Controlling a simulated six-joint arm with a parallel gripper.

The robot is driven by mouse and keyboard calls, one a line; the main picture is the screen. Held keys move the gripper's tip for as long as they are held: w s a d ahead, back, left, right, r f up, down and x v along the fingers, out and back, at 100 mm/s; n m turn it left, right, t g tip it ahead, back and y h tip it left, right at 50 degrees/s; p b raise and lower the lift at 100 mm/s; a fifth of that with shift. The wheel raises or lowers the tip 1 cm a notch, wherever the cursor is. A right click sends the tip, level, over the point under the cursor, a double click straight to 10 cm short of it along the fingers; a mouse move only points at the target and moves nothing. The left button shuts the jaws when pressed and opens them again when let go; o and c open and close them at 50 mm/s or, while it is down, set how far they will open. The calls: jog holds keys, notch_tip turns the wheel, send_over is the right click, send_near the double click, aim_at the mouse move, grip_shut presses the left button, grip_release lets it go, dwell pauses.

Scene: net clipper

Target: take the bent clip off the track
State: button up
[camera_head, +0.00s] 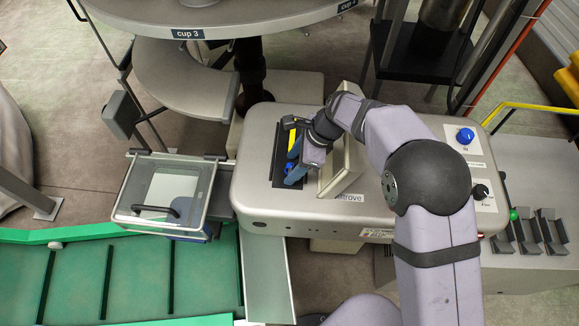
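My gripper (291,164) is over the dark track slot (279,170) in the top of the grey clipper machine (256,150). Its two blue-grey fingers point left and down and stand apart, so it looks open. A small bright blue piece (289,167) shows near and between the fingertips; I cannot tell whether they touch it. A yellow strip (291,139) lies in the slot just above the fingers. I cannot make out the bent clip; it is too small or hidden by the fingers and wrist.
A raised cream plate (344,172) stands close right of my wrist. A clear-lidded box (165,196) adjoins the machine's left side. A green conveyor (120,275) runs at lower left. A round table (205,22) is behind. Small black bins (527,232) stand at right.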

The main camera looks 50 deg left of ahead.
jog(key=c, duration=1.1)
jog(key=shift+o, duration=0.2)
jog(key=shift+r, duration=0.1)
notch_tip(320, 180, up, 10)
jog(key=b, duration=0.3)
